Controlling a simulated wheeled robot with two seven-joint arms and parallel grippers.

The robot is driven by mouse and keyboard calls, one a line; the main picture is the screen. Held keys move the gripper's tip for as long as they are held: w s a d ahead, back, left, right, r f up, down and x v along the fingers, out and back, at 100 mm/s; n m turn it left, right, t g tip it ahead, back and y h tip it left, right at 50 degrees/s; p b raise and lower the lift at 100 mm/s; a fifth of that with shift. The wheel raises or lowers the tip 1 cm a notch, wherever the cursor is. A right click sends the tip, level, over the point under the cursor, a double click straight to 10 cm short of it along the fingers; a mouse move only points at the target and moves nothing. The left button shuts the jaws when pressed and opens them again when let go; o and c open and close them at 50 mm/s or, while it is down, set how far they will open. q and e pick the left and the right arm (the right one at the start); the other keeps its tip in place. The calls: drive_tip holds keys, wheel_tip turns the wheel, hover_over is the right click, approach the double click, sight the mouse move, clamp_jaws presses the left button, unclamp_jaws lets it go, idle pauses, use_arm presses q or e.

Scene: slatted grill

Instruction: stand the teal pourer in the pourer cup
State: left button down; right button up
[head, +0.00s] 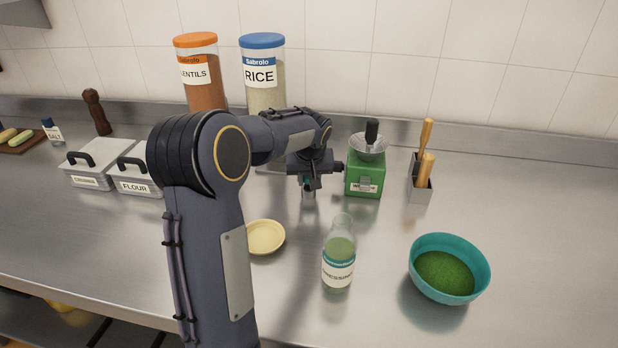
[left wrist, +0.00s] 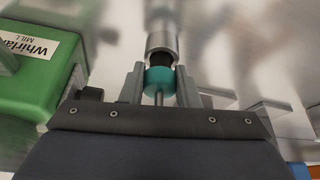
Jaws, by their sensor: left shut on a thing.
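My left gripper (head: 307,184) is over the counter, just left of the green mill. In the left wrist view its two fingers (left wrist: 160,88) are shut on the teal pourer (left wrist: 160,76), gripping its teal collar. A thin metal spout points back toward the wrist, and a black stopper (left wrist: 160,58) points away. A small silver metal cup (left wrist: 161,42) is directly beyond the stopper, and the stopper's end appears at or just inside its mouth; I cannot tell how deep. In the head view the cup (head: 308,194) is mostly hidden under the gripper. My right gripper is not in view.
The green mill (head: 365,178) stands close to the right of the gripper. A dressing bottle (head: 339,262), yellow dish (head: 265,237) and teal bowl (head: 482,270) are nearer the front. Rice (head: 262,72) and lentils (head: 203,78) jars stand behind. The front counter around the bottle is clear.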

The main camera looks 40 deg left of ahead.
use_arm(q)
drive_tip(key=shift+f, duration=0.3)
drive_tip(key=shift+r, duration=0.15)
drive_tip(key=shift+r+p, duration=0.5)
drive_tip(key=shift+r, duration=0.2)
drive_tip(key=shift+s+f+b, duration=0.1)
drive_tip(key=shift+f+b, duration=0.5)
drive_tip(key=shift+f, duration=0.05)
idle(1.4)
drive_tip(key=shift+r+p, duration=0.6)
drive_tip(key=shift+r, duration=0.2)
